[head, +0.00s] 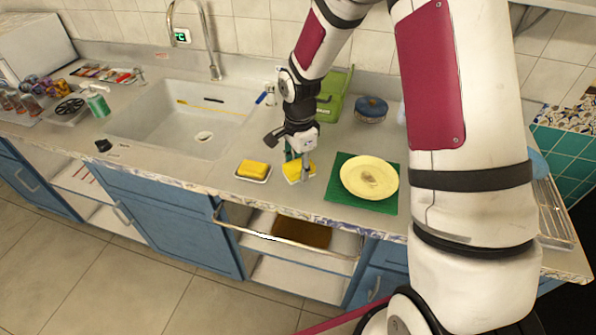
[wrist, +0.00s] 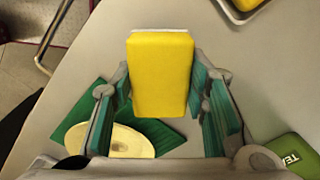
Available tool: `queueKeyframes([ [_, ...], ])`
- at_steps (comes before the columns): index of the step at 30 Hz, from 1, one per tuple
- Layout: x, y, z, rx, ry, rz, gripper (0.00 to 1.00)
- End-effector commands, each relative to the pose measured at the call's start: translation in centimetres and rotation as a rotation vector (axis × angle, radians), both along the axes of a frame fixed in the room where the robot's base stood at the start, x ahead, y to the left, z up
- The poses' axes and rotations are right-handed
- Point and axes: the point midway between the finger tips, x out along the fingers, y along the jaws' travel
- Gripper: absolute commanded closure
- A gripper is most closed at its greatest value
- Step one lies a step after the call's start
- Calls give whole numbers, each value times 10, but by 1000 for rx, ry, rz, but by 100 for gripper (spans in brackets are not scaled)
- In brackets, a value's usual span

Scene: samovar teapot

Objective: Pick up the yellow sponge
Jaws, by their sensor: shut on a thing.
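The yellow sponge (wrist: 160,72), a block with a pale layer on its far edge, is between the green-padded fingers in the wrist view. My gripper (wrist: 165,110) is shut on it. In the head view my gripper (head: 299,160) points down over the counter, and the sponge (head: 293,171) shows partly behind the fingers. I cannot tell whether it touches the counter or is just above it. A second yellow block (head: 252,169) lies in a small white dish just left of the gripper.
A green mat (head: 340,200) with a pale yellow plate (head: 369,178) lies to the right. A sink (head: 165,118) is at the left. A green box (head: 337,95) and a blue-lidded pot (head: 371,108) stand behind.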

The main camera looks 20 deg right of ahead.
Motion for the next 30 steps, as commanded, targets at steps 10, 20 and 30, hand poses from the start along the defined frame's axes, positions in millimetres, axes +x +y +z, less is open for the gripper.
queueKeyframes([
  [10,-92,0,6,-1,7,-1,81],
  [20,-146,0,11,-1,7,-1,81],
  [30,-155,0,12,0,7,-1,81],
])
